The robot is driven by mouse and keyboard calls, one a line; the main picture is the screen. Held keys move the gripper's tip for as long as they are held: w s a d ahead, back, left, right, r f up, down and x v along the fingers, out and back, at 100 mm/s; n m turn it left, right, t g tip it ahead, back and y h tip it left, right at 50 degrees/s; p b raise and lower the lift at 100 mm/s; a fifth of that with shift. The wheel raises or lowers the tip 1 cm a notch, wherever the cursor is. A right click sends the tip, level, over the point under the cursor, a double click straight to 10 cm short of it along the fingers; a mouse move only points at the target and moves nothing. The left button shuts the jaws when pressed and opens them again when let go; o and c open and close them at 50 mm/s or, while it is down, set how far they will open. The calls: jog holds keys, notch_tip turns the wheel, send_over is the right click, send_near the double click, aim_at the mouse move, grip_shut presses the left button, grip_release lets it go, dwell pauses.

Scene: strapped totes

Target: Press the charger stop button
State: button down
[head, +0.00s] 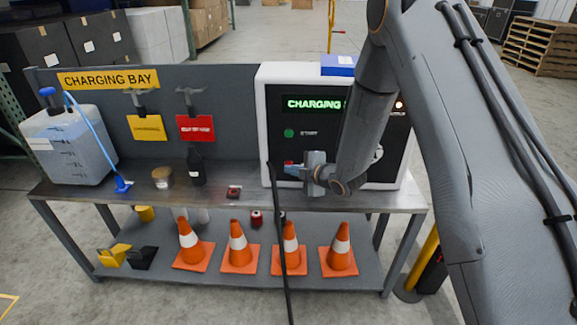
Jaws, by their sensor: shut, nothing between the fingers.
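The charger (264,94) is a white-framed box with a dark front, standing at the right end of the bench. Its green display (313,103) reads "CHARGING", with the right end hidden by my arm. A green start button (289,133) is on the left of the panel. Below it a small red patch (288,163), possibly the stop button, shows just above my gripper's tip; its label is hidden. My gripper (287,170) is shut and empty, low in front of the panel, pointing left. I cannot tell whether it touches the panel.
A black cable (281,240) hangs from the charger's left side past the bench edge. The steel bench top (225,200) carries a jug (70,145), a dark bottle (196,168) and a small jar (162,178). Orange cones (238,247) stand on the lower shelf. A yellow post (424,258) stands at the right.

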jog(key=shift+w, duration=0.25)
dwell(0.6)
jog(key=shift+s, duration=0.8)
jog(key=s+p, duration=0.1)
jog(key=s, duration=0.4)
jog(key=shift+a+p, duration=0.1)
jog(key=shift+p, duration=0.25)
